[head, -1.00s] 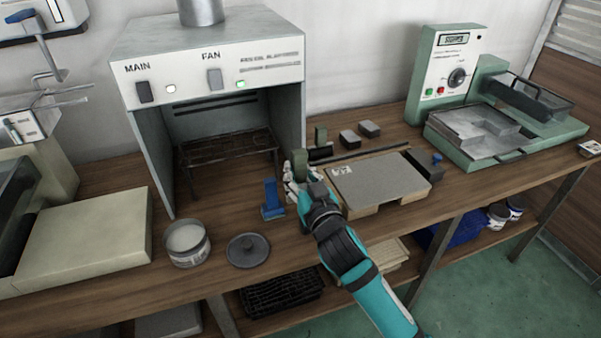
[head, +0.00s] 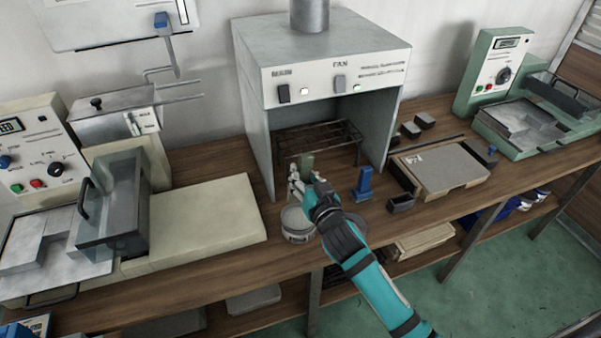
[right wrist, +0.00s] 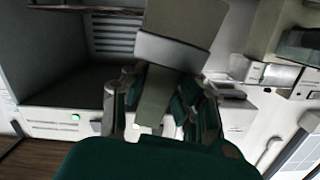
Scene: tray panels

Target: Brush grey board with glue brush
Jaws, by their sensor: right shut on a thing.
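The grey board (head: 440,167) lies flat on a light wooden base on the bench, right of the fume hood. My right gripper (head: 302,174) is shut on the glue brush (head: 306,161), whose olive-grey end points up in the head view. In the right wrist view the brush (right wrist: 180,38) stands out beyond the fingers (right wrist: 155,105), with a pale band below its wide end. The open round pot (head: 297,224) of pale glue is just below my right gripper in the picture, partly hidden by it. I cannot tell whether the brush touches it. My left gripper is not in view.
The fume hood (head: 322,62) with a wire rack (head: 318,140) stands behind the gripper. A blue upright piece (head: 364,183) and a small dark open box (head: 401,203) stand between pot and board. Machines occupy both bench ends. A cream flat surface (head: 205,215) is at left.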

